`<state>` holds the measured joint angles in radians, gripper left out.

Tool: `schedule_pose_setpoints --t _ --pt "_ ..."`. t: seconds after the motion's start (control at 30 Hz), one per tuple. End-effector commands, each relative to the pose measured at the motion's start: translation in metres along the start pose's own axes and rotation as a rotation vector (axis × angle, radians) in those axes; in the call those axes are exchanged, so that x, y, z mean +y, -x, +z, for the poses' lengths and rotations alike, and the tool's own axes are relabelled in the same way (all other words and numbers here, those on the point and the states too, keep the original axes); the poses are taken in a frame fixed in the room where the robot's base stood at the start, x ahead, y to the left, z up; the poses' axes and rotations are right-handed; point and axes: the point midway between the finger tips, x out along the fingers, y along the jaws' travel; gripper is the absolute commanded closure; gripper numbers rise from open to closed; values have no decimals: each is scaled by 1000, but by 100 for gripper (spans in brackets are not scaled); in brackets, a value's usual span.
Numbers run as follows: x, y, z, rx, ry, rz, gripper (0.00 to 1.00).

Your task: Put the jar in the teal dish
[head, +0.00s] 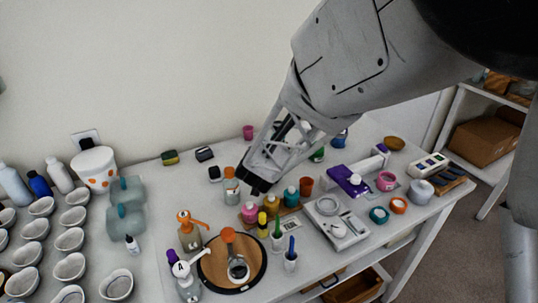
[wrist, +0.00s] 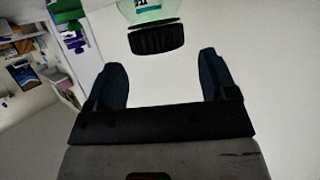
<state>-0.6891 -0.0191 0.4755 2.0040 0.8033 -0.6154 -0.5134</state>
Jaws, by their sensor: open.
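My gripper (head: 256,182) is low over the middle of the white table, by a row of small bottles, with its fingertips hard to make out. In the wrist view my gripper (wrist: 163,78) is open, with nothing between its two dark fingers. A pale green, see-through jar with a black lid (wrist: 156,38) shows beyond the fingers, apart from them and cut off by the top edge. I cannot pick out this jar surely in the head view. The small round teal dish (head: 379,215) lies at the right front of the table, beside an orange dish (head: 398,205).
Near my gripper stand an orange-capped bottle (head: 231,188), a pink bottle (head: 249,212) and a teal bottle (head: 291,197). A round wooden board (head: 258,262) is in front. A scale (head: 335,221) and a pink dish (head: 386,181) are near the teal dish.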

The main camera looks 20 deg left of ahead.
Motion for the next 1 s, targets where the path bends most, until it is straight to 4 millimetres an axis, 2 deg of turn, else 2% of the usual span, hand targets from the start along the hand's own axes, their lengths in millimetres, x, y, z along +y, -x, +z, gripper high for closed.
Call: schedule_pose_setpoints --t 0.2,0.4,1.0 --pt "0 12 -30 1 0 -1 22" --pt "0 19 -46 1 0 0 22" --pt "0 20 -49 -1 1 0 22"
